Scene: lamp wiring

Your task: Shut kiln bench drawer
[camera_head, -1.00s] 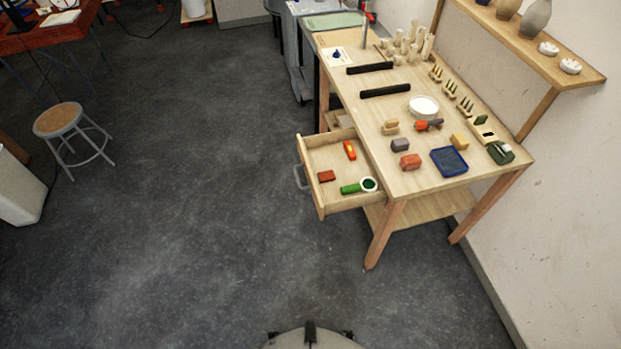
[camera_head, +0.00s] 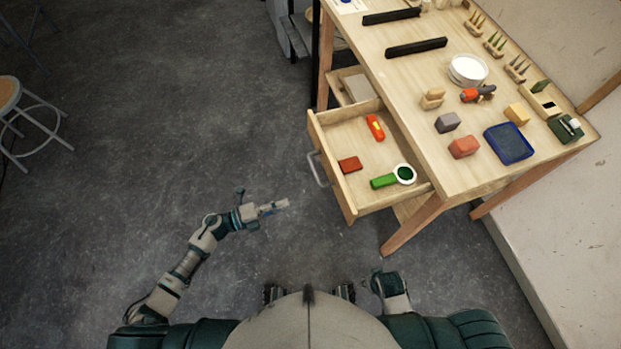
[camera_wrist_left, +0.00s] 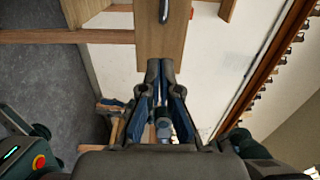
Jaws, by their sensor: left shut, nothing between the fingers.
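The kiln bench drawer (camera_head: 345,196) is pulled out from the left side of the wooden bench (camera_head: 425,170). Its grey bar handle (camera_head: 317,170) faces left, over the floor. The drawer holds a red-orange tool (camera_head: 375,127), a red block (camera_head: 350,164) and a green-handled round tool (camera_head: 393,177). My left gripper (camera_head: 286,204) is shut and empty, left of and apart from the handle in the picture. In the left wrist view, the shut fingers (camera_wrist_left: 160,66) point toward the wooden drawer front (camera_wrist_left: 160,42), with the handle (camera_wrist_left: 164,10) at the top edge. My right gripper does not show, only part of that arm.
The bench top carries a blue tray (camera_head: 508,143), a white round container (camera_head: 468,70), blocks and tools. A stool (camera_head: 10,95) is far left. The floor (camera_head: 200,130) left of the drawer is clear.

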